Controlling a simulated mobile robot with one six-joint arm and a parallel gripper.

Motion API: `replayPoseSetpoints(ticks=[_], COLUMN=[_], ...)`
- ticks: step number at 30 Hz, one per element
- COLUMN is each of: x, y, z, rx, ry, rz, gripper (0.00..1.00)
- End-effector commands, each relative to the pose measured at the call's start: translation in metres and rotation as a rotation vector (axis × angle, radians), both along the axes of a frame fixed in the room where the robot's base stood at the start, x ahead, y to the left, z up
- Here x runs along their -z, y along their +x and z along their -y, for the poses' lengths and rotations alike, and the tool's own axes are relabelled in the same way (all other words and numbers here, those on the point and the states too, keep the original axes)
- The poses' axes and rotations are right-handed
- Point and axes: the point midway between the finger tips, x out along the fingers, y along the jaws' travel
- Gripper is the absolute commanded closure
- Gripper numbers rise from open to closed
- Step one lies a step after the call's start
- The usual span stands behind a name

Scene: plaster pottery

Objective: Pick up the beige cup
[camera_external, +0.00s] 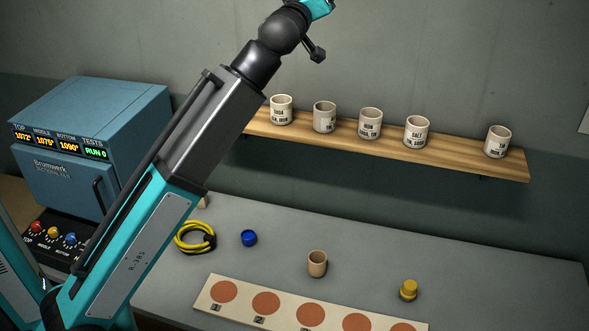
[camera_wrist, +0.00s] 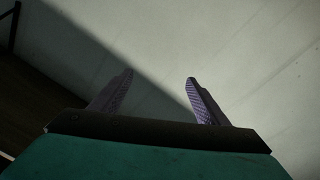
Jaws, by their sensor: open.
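The beige cup (camera_external: 317,263) stands upright on the grey table, behind the board with the orange discs. My gripper is raised high; in the external view only the teal wrist end shows at the top edge, and the fingers are out of the frame. In the wrist view my gripper (camera_wrist: 159,82) has its two purple fingers apart with nothing between them. It faces a bare grey wall, far from the cup. The cup is not in the wrist view.
A blue piece (camera_external: 249,238), a yellow piece (camera_external: 409,290) and a yellow cable coil (camera_external: 195,238) lie around the cup. A pale board (camera_external: 283,310) lies in front. A wooden shelf (camera_external: 463,162) holds several labelled pots. A blue kiln (camera_external: 90,140) stands left.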

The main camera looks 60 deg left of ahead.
Motion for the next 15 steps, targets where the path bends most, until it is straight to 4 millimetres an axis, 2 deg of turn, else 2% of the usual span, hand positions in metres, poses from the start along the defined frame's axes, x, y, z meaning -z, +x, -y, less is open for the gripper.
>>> replayPoseSetpoints(ticks=[1, 3, 9, 11, 15], x=[-0.013, -0.024, -0.038, -0.034, -0.001], y=[-0.005, -0.01, -0.016, -0.015, -0.003], z=[0.004, 0.007, 0.016, 0.017, 0.017], rx=[0.005, 0.012, 0.037, 0.049, 0.073], ry=[-0.005, -0.016, -0.062, -0.086, -0.153], rz=[0.019, 0.046, 0.094, 0.096, 0.066], gripper=[0.31, 0.31, 0.31, 0.31, 0.31])
